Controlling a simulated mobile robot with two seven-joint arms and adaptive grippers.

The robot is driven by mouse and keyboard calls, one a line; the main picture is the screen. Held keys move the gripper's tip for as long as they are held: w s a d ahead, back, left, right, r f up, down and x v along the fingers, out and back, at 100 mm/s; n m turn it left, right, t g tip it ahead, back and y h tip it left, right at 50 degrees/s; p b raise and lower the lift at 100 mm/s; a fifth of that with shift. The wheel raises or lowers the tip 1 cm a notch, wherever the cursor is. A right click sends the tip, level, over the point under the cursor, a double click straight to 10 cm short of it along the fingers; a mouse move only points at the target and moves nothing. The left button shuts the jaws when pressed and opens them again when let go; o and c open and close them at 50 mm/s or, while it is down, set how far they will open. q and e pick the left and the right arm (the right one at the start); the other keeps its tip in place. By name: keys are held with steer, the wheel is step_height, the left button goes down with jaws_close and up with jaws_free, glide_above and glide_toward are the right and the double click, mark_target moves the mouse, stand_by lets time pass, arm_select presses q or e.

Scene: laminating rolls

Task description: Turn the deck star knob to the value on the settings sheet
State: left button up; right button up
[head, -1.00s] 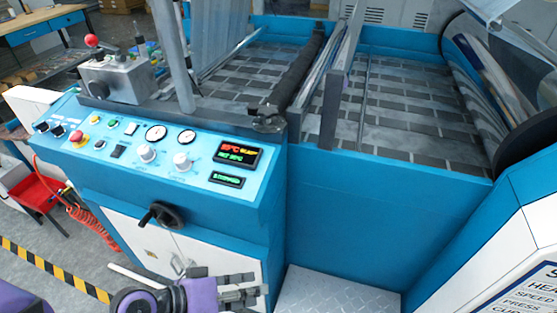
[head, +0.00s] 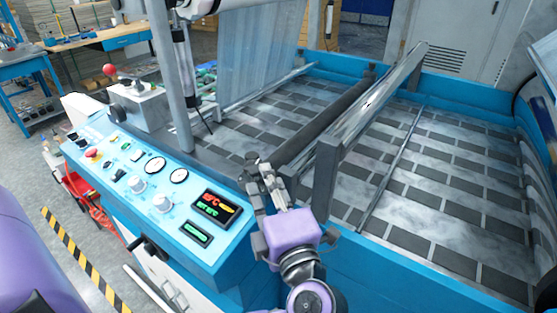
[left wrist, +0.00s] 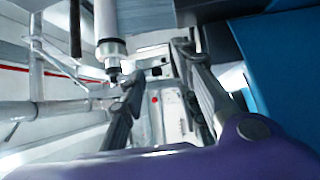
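My left gripper (head: 262,178) is raised over the near edge of the machine deck (head: 222,155), by the near end of the dark roller (head: 322,122). Its purple body is below the fingers in the head view. In the left wrist view its two fingers (left wrist: 158,72) stand apart with nothing held between them. The deck star knob cannot be made out now; the gripper covers the deck corner where it showed earlier. The settings sheet is out of view now. My right gripper is not in view.
The blue control panel (head: 112,175) has dials, a red button and a lit display (head: 215,205). A grey upright bar (head: 325,178) stands close right of the gripper. A grey post (head: 172,80) stands farther left.

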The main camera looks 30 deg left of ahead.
mark_target(259, 174)
arm_select(q)
steer(key=shift+n+g, duration=0.4)
steer(key=shift+g, duration=0.4)
steer(key=x, duration=0.3)
steer(key=f+p+x, duration=0.1)
steer(key=x, duration=0.3)
steer(key=shift+w+a+f, duration=0.15)
steer(key=shift+a+f, duration=0.1)
steer(key=shift+c, duration=0.2)
jaws_close()
